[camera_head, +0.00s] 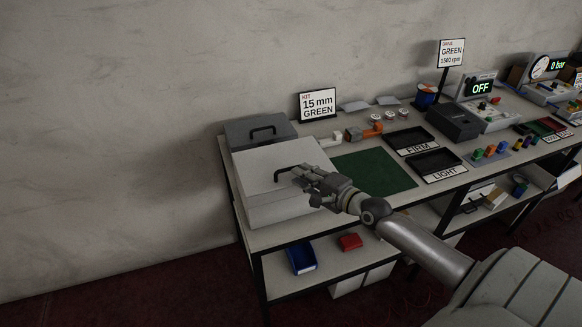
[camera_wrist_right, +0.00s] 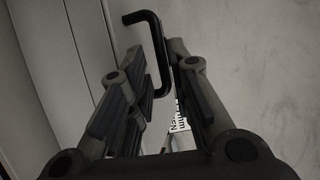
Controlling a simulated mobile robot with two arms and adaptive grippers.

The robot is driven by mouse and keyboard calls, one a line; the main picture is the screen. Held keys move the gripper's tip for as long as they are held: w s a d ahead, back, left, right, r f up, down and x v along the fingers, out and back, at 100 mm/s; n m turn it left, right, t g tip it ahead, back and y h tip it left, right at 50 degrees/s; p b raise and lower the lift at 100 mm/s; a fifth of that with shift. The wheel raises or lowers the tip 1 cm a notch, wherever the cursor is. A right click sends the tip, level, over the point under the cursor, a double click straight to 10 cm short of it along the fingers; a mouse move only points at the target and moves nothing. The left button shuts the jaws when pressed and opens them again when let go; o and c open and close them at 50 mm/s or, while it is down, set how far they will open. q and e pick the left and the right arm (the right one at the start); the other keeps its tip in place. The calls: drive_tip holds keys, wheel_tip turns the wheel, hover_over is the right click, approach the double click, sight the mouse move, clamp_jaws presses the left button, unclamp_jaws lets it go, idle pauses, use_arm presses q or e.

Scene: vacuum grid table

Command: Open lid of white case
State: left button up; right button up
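The white case (camera_head: 262,207) stands on the left end of the table with its lid (camera_head: 257,164) down. A black bar handle (camera_head: 281,171) is on the lid. The handle also shows in the right wrist view (camera_wrist_right: 157,50). My right gripper (camera_head: 299,178) is over the lid, at the handle. In the right wrist view its fingers (camera_wrist_right: 160,75) are apart, and part of the handle lies between the fingertips. A gap shows, so it does not look clamped; exact contact is unclear. My left gripper is not in view.
A grey case (camera_head: 239,129) with a black handle stands behind the white case, by the wall. A green mat (camera_head: 375,172) lies to the right, then black trays (camera_head: 436,166). A sign (camera_head: 318,104) stands behind. Blue (camera_head: 301,258) and red (camera_head: 349,242) bins sit on the shelf below.

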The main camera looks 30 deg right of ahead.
sight(283, 164)
drive_tip(key=shift+x, duration=2.75)
clamp_jaws()
